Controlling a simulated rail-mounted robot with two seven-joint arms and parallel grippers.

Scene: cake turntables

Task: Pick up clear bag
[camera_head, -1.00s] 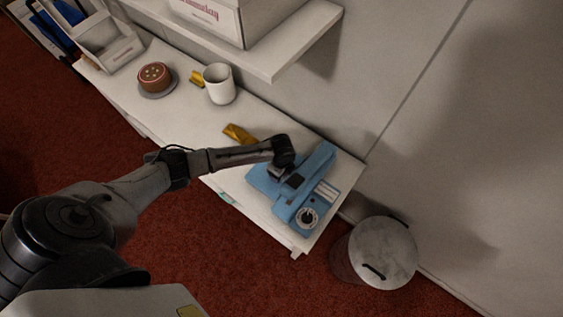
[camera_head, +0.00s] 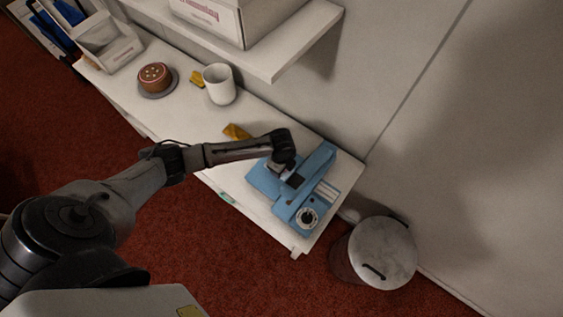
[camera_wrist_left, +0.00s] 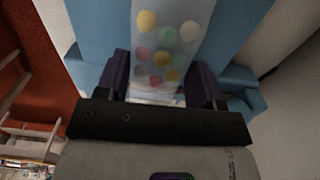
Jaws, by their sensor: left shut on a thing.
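The clear bag (camera_wrist_left: 168,40) with several coloured round pieces in it shows in the left wrist view, between the two fingers of my left gripper (camera_wrist_left: 161,82). The gripper is shut on it. In the head view my left gripper (camera_head: 277,169) is over the blue machine (camera_head: 318,163) at the right end of the table; the bag cannot be made out clearly there. In the wrist view the blue machine (camera_wrist_left: 235,20) is behind the bag. My right gripper is in neither view.
The white table (camera_head: 262,218) also bears a cake on a stand (camera_head: 154,76), a white mug (camera_head: 220,85) and gold pieces (camera_head: 236,131). A shelf (camera_head: 290,55) with a box (camera_head: 222,22) hangs above. A lidded bin (camera_head: 384,250) stands at the right.

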